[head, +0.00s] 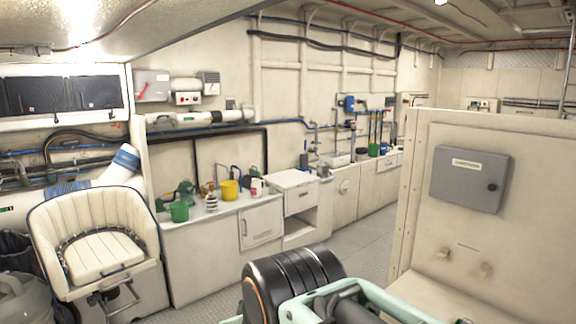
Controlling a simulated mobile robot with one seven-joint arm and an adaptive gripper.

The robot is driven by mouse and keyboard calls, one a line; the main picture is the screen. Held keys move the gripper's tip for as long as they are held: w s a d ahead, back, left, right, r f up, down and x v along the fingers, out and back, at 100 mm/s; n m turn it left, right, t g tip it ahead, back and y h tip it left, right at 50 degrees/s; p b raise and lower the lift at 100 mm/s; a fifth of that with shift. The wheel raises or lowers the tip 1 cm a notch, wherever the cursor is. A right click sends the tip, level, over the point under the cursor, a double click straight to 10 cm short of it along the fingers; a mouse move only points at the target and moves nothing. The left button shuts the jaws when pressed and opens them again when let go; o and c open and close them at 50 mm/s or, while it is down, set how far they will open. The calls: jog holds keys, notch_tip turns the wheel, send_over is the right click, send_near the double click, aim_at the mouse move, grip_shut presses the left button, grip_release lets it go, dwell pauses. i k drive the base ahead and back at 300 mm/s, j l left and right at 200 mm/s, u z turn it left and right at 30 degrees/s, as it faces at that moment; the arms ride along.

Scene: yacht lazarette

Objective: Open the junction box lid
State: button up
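A grey box (470,178) with a pale label and a dark round knob on its right side is mounted on the cream partition at the right. I take it for the junction box; the label is too small to read surely. Its lid (462,190) looks shut flat. Part of my arm, a black cylinder and mint-green links, shows at the bottom middle, below and left of the box and apart from it in the picture. My gripper's fingers are not in view.
The cream partition (420,215) has an edge facing the walkway. Clear floor (355,245) runs between it and the counter (210,260), which holds a yellow bucket (230,190) and green cans. A padded seat (95,235) stands at the left. Other small boxes hang on the back wall.

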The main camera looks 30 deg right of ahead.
aim_at(473, 180)
jog(key=z, duration=2)
